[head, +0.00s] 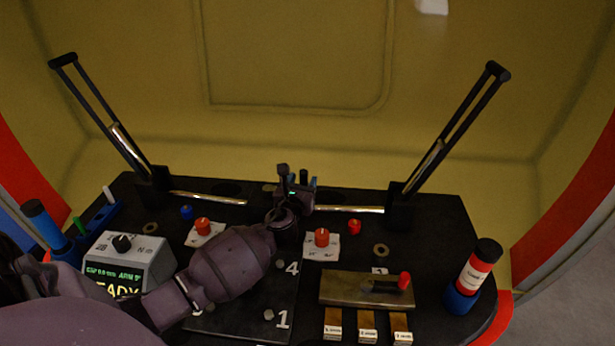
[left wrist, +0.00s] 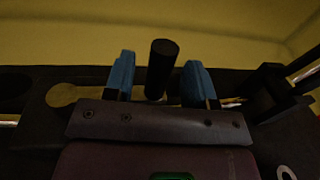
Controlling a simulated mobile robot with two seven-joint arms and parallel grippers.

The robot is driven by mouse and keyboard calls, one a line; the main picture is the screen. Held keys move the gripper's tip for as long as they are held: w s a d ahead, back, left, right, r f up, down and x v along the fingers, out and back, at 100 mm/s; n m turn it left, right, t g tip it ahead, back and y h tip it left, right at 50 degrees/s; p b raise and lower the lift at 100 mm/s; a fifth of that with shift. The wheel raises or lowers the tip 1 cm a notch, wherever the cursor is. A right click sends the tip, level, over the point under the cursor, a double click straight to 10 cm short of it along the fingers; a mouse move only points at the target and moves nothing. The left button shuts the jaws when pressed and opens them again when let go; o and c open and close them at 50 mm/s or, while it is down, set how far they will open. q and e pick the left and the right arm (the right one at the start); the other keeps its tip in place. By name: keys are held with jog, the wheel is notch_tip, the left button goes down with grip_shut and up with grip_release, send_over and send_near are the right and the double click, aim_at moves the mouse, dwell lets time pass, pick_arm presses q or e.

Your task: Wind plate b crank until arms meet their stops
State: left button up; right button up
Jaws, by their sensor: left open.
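The crank's black upright handle (left wrist: 162,68) stands between the two blue fingers of my left gripper (left wrist: 160,88) in the left wrist view, with a gap on each side. In the head view my left gripper (head: 303,184) is at the back middle of the black plate and hides most of the crank. The left arm of the mechanism (head: 100,105) leans outward to the left. The right arm (head: 450,135) leans outward to the right. Both rise from black blocks joined to silver shafts. My right gripper is not in view.
A grey box with a lit display (head: 125,262) stands front left. Red knobs (head: 322,237) sit on white labels near my left arm. A yellow shell wall rises behind.

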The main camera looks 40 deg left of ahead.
pick_arm(q)
jog(key=shift+x, duration=1.7)
jog(key=shift+c, duration=0.3)
grip_shut()
